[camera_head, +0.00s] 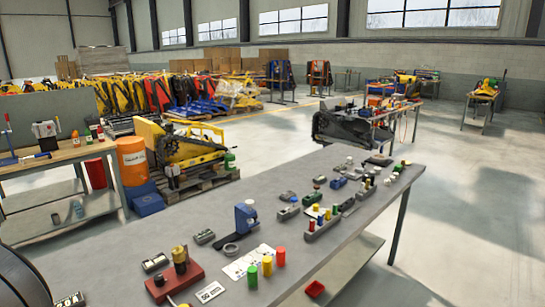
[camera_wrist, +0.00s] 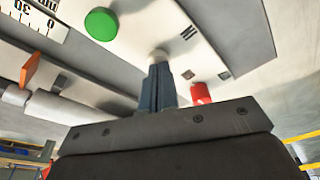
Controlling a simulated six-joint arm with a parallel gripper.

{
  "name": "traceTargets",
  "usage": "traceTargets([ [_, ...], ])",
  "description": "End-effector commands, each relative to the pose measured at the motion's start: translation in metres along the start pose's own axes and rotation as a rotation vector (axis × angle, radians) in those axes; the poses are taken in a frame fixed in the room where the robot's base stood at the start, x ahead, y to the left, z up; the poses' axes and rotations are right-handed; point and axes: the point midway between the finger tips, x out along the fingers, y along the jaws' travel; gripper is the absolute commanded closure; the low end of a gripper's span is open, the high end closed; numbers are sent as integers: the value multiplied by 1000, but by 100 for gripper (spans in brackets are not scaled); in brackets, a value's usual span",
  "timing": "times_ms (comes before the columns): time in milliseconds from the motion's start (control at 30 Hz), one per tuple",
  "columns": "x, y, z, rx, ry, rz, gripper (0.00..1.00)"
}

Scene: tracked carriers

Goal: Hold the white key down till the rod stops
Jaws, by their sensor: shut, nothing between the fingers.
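In the wrist view a pale panel carries a white key (camera_wrist: 159,54), a round green key (camera_wrist: 101,24) and a red key (camera_wrist: 201,93). My gripper (camera_wrist: 158,70) is shut and empty, with its fingertips at the white key and partly covering it. I cannot tell whether they touch it or how far down it is. A pale grey rod (camera_wrist: 62,108) lies at the left, beside an orange pointer (camera_wrist: 31,69) and a white scale (camera_wrist: 34,17) with black marks. My gripper is not seen in the head view.
In the head view a long grey table (camera_head: 330,225) holds many small coloured parts. A red block (camera_head: 175,284) stands at its near end. A wooden bench (camera_head: 60,157) and an orange drum (camera_head: 132,160) stand at the left.

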Motion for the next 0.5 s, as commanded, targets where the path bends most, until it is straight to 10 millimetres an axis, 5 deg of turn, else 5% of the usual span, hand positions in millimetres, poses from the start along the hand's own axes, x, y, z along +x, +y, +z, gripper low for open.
traceTargets([
  [500, -34, 0, -7, 0, 3, 1, 100],
])
